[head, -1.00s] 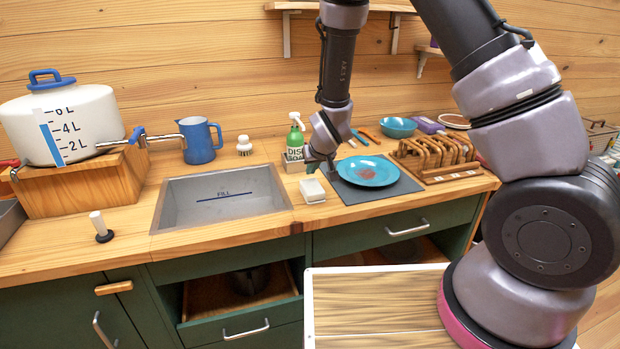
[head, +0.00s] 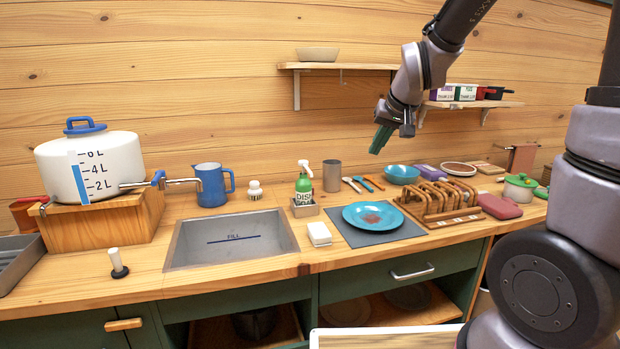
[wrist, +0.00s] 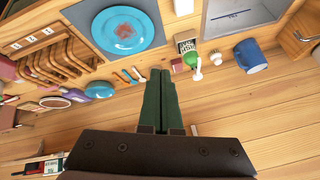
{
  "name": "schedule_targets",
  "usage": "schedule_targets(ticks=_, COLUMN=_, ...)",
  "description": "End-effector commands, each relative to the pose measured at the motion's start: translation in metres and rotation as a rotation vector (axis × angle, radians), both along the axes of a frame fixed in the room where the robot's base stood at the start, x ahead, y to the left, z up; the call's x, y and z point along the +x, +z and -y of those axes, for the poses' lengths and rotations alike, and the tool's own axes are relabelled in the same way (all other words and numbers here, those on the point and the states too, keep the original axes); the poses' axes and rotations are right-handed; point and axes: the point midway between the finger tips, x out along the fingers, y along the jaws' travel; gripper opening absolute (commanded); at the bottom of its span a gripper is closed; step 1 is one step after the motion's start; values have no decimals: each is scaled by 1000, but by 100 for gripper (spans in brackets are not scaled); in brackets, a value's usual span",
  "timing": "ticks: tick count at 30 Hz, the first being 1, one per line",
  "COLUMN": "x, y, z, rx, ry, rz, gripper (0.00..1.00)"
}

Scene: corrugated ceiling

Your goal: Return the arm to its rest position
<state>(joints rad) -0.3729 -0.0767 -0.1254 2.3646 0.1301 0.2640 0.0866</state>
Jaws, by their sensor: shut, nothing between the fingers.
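My gripper (head: 381,139) hangs in the air in front of the wooden back wall, above the counter and left of the right shelf. Its green fingers point down and are together with nothing between them. The fingers also show in the wrist view (wrist: 160,85), side by side. My arm is raised, bent at the wrist and reaching in from the upper right. The blue plate (head: 372,216) with a reddish-brown stain lies on a grey mat (head: 347,236), well below the gripper and apart from it.
A sink (head: 231,239), a soap bottle (head: 304,181), a blue jug (head: 211,185) and a white water tank (head: 110,165) stand to the left. A wooden rack (head: 433,205) is right of the plate. Shelves (head: 340,67) project from the wall. The air over the sink is clear.

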Motion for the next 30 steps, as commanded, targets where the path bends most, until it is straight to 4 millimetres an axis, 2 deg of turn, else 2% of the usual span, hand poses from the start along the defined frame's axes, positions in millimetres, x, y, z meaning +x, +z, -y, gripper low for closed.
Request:
schedule_targets(ticks=1, x=-15, y=20, z=15, rx=22, ry=-27, rz=5, gripper=0)
schedule_targets(ticks=6, x=-71, y=64, z=49, rx=73, ry=-99, rz=-10, gripper=0)
schedule_targets(ticks=10, x=-118, y=88, z=68, rx=102, ry=-152, rz=-17, gripper=0)
schedule_targets(ticks=15, x=-167, y=102, z=81, rx=121, ry=-205, rz=-26, gripper=0)
schedule_targets(ticks=18, x=-183, y=105, z=83, rx=125, ry=-223, rz=-28, gripper=0)
schedule_targets(ticks=21, x=-191, y=106, z=84, rx=128, ry=-230, rz=-32, gripper=0)
schedule_targets(ticks=30, x=-192, y=105, z=84, rx=129, ry=-231, rz=-33, gripper=0)
